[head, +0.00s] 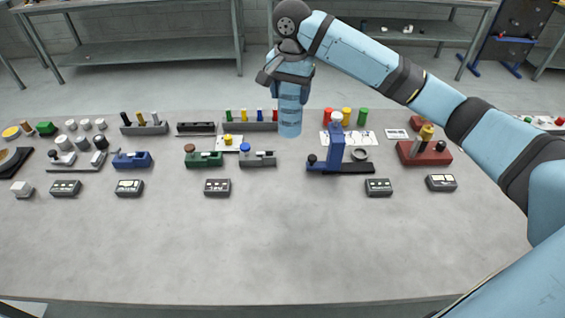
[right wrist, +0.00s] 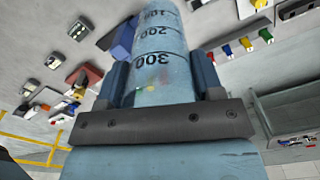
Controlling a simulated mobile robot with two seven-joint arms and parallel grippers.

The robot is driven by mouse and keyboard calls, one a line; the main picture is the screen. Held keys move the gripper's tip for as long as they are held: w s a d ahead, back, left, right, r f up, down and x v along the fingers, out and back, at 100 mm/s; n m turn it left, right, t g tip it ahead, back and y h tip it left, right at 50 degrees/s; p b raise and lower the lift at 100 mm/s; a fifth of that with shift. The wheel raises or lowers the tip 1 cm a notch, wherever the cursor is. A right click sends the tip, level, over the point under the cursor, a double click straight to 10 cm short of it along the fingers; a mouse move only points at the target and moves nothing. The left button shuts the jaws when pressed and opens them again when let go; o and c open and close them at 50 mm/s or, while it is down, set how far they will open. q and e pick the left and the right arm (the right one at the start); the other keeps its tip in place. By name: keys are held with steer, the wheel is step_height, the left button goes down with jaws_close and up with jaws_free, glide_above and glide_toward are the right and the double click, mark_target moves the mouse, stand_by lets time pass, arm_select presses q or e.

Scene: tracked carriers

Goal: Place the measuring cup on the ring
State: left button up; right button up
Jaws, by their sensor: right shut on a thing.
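The measuring cup (head: 290,118) is a light blue, see-through cylinder, roughly upright in the head view. In the right wrist view the cup (right wrist: 160,60) shows dark number marks such as 300. My right gripper (head: 290,87) is shut on its upper part; its fingers also show on both sides of the cup in the right wrist view (right wrist: 160,82). The gap between cup and table is hard to tell. My left gripper is not in view.
A blue upright block (head: 336,143) with a white top stands on a black track between cup and ring. A grey track with a blue knob (head: 257,157) is left of the cup. The front of the grey table (head: 290,245) is clear.

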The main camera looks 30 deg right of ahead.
step_height(320, 180, down, 19)
steer(key=shift+s+f, duration=0.15)
steer(key=shift+p, duration=0.4)
steer(key=o, duration=1.1)
steer(key=shift+f, duration=0.1)
steer(key=shift+o, duration=0.2)
